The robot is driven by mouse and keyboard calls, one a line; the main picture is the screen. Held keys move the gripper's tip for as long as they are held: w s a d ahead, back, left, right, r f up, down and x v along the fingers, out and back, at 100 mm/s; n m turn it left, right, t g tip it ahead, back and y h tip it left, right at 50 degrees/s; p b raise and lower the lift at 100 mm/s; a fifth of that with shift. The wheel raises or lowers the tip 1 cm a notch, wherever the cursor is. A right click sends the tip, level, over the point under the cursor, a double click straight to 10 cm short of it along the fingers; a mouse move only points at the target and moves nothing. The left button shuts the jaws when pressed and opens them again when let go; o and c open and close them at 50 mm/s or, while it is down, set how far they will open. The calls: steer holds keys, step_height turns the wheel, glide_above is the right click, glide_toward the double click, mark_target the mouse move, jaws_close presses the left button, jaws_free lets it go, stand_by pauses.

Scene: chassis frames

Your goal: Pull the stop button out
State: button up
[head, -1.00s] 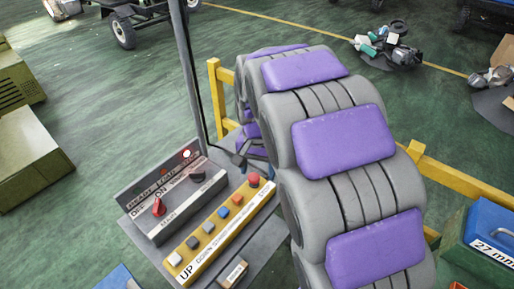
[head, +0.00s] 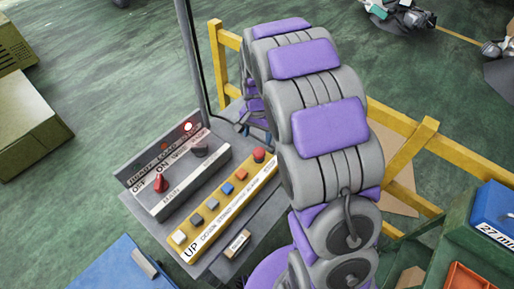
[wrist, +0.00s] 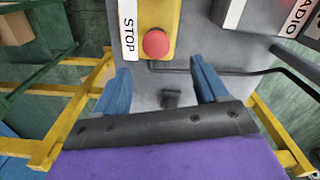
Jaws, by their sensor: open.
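The stop button is a red round knob (head: 259,154) at the right end of the yellow button panel (head: 203,240) in the head view. In the wrist view the red stop button (wrist: 156,43) sits on the yellow panel beside a white STOP label (wrist: 129,28). My gripper (wrist: 160,78) is open and empty, its two blue fingers apart. In the picture the button lies beyond the fingertips and between their lines, a little above them. I see no contact.
A grey switch box (head: 180,178) with a red knob and a lit red lamp (head: 188,127) stands beside the panel. A dark cable (wrist: 240,72) runs near the button. Yellow railings (head: 408,144) stand behind. Blue and green boxes are at the right.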

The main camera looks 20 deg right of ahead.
mark_target(260, 150)
steer(key=f, duration=0.2)
steer(key=d+f, duration=0.1)
steer(key=f, duration=0.4)
steer(key=shift+d, duration=0.25)
steer(key=shift+a+f+b, duration=0.2)
steer(key=shift+f+b, duration=0.1)
steer(key=shift+f, duration=0.1)
steer(key=shift+a+f, duration=0.15)
steer(key=shift+a, duration=0.25)
steer(key=shift+d, duration=0.45)
steer(key=c, duration=0.4)
steer(key=shift+a, duration=0.1)
jaws_close()
